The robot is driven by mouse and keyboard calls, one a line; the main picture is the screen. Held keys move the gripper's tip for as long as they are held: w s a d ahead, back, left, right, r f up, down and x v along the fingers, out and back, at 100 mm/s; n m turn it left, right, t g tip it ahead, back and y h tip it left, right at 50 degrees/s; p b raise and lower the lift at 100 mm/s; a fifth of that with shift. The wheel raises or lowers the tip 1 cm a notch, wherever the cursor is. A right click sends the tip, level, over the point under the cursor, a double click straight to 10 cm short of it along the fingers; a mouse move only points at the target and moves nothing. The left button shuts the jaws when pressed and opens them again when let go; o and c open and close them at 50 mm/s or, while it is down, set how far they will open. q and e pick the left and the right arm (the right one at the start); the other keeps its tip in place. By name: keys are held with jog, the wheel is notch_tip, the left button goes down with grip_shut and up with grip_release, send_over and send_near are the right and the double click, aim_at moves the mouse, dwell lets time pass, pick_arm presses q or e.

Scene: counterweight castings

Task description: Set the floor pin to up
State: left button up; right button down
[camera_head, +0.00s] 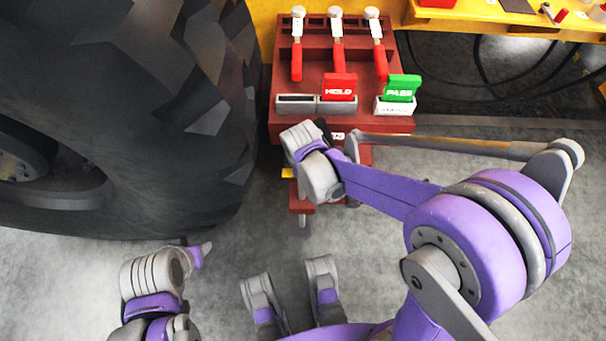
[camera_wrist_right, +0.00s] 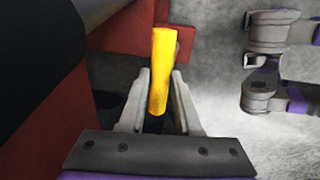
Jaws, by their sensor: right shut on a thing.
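The floor pin shows as a yellow handle (camera_wrist_right: 161,65) in the right wrist view, standing between the fingers of my right gripper (camera_wrist_right: 160,82). My right gripper is shut on it. In the head view only a small yellow bit (camera_head: 287,173) shows at the left of my right wrist, low on the dark red cart. My wrist hides the rest, so I cannot tell the pin's position. My left gripper (camera_head: 203,250) is at the lower left over the floor, away from the cart; its jaws are too small to read.
The dark red cart (camera_head: 393,124) carries several red-handled tools, a red HOLD card (camera_head: 339,87) and a green PASS card (camera_head: 402,88). A large black tyre (camera_head: 120,100) stands close on its left. Yellow bench (camera_head: 500,20) and cables are behind right. Grey floor in front is clear.

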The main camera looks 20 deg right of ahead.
notch_tip(320, 180, up, 6)
jog(key=p, duration=0.2)
jog(key=shift+p, duration=0.35)
pick_arm(q)
notch_tip(320, 180, up, 4)
jog(key=shift+s+r, duration=0.1)
jog(key=shift+r, duration=0.15)
pick_arm(e)
jog(key=shift+w, duration=0.1)
pick_arm(q)
jog(key=shift+s, duration=0.1)
pick_arm(e)
jog(key=c, duration=0.6)
grip_release()
pick_arm(q)
notch_tip(320, 180, up, 3)
jog(key=p, duration=0.2)
jog(key=shift+r+p, duration=0.2)
jog(key=shift+p, duration=0.2)
pick_arm(e)
jog(key=r, duration=0.3)
jog(key=s+r, duration=0.1)
jog(key=r, duration=0.3)
jog(key=s+r, duration=0.1)
jog(key=r, duration=0.2)
jog(key=shift+s+a+r, duration=0.1)
jog(key=shift+a+r, duration=0.15)
jog(key=shift+a, duration=0.05)
